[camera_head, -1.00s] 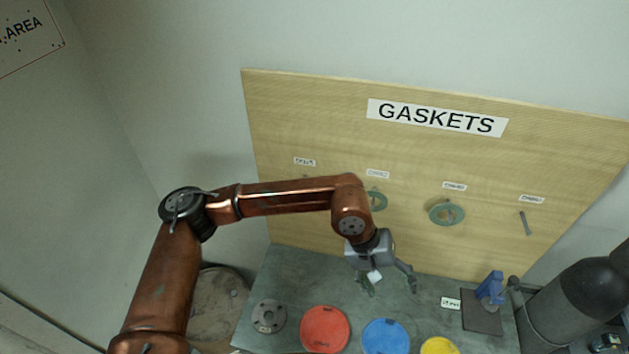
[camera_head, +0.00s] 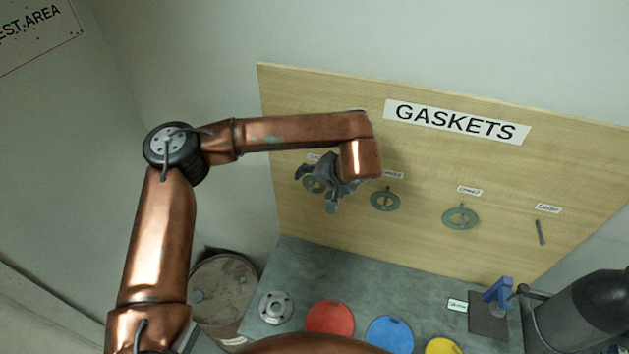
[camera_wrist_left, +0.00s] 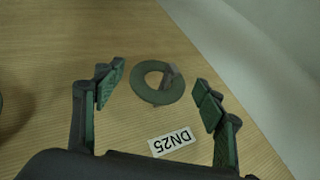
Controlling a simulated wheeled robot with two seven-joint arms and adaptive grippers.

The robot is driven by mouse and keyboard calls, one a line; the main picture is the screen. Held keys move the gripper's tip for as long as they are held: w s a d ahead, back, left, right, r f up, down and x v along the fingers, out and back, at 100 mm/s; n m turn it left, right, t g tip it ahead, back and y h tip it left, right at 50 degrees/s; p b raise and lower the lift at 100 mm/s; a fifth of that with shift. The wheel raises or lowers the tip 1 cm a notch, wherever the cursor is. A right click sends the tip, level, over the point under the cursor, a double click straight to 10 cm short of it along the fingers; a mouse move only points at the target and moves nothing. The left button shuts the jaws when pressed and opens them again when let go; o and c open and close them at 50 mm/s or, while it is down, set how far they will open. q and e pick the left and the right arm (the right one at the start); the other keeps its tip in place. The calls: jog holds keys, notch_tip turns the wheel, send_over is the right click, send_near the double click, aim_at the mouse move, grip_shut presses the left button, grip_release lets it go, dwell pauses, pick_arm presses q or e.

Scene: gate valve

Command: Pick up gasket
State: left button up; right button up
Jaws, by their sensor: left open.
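Green ring gaskets hang on pegs on a wooden board (camera_head: 420,235) headed GASKETS. The leftmost gasket (camera_head: 313,184) is partly covered by my left gripper (camera_head: 316,190) in the head view. In the left wrist view this gasket (camera_wrist_left: 147,90) hangs on its peg above a DN25 label (camera_wrist_left: 172,141). It lies between and beyond the fingertips of my open left gripper (camera_wrist_left: 157,86), apart from both fingers. Another small gasket (camera_head: 384,200) and a larger one (camera_head: 460,217) hang further right. My right gripper is not in view.
Below the board, a grey bench (camera_head: 370,280) carries a grey flange (camera_head: 276,307), a red disc (camera_head: 330,319), a blue disc (camera_head: 390,335), a yellow disc (camera_head: 443,346) and a blue clamp-like tool (camera_head: 498,292). A dark cylinder (camera_head: 585,315) stands at right. The rightmost peg (camera_head: 540,231) is bare.

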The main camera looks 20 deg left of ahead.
pick_arm(q)
jog(key=shift+x, duration=0.9)
jog(key=shift+d, duration=0.1)
jog(key=shift+c, duration=0.3)
jog(key=c, duration=1)
jog(key=shift+r, duration=0.15)
jog(key=shift+r+b, duration=0.35)
jog(key=shift+r, duration=0.25)
jog(key=s+b, duration=0.4)
jog(key=s, duration=1.4)
jog(key=shift+a+b, duration=0.3)
